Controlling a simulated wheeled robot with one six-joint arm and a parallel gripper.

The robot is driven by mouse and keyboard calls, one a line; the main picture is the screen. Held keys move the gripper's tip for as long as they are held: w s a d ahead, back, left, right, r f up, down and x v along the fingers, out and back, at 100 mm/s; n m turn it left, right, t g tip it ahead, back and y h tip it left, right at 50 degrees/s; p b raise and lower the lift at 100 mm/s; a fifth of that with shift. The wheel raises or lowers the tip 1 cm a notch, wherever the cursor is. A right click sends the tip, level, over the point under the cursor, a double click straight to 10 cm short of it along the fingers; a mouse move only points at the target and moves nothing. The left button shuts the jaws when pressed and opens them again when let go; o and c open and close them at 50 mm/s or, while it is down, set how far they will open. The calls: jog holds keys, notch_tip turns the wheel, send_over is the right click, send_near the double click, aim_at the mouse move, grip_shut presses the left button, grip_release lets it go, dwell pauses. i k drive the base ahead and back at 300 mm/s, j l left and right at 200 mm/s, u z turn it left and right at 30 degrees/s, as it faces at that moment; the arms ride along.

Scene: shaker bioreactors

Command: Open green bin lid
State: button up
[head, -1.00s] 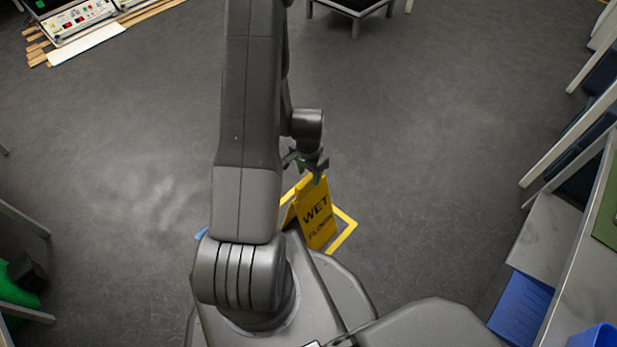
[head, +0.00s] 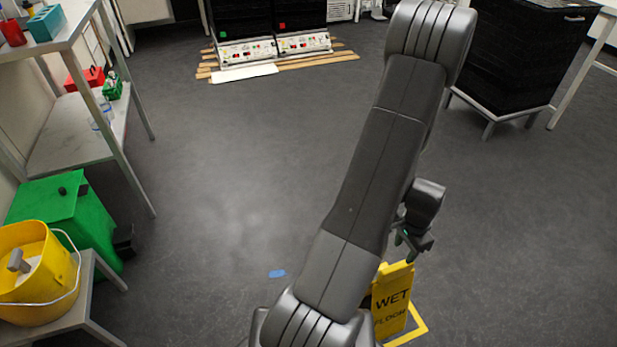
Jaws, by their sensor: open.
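The green bin (head: 97,225) stands on the floor at the left, beyond the yellow bucket. My gripper (head: 412,250) is open and empty, pointing down in front of the yellow wet floor sign, well to the right of the bin. My arm fills the middle right.
The yellow bucket (head: 36,272) sits on a low grey stand (head: 88,284) before the bin. A metal shelf table (head: 75,134) is behind it. A wet floor sign (head: 391,300) stands near my base. A blue patch (head: 277,273) lies on the open floor between.

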aim_at(52, 199)
jog(key=u, duration=2.05)
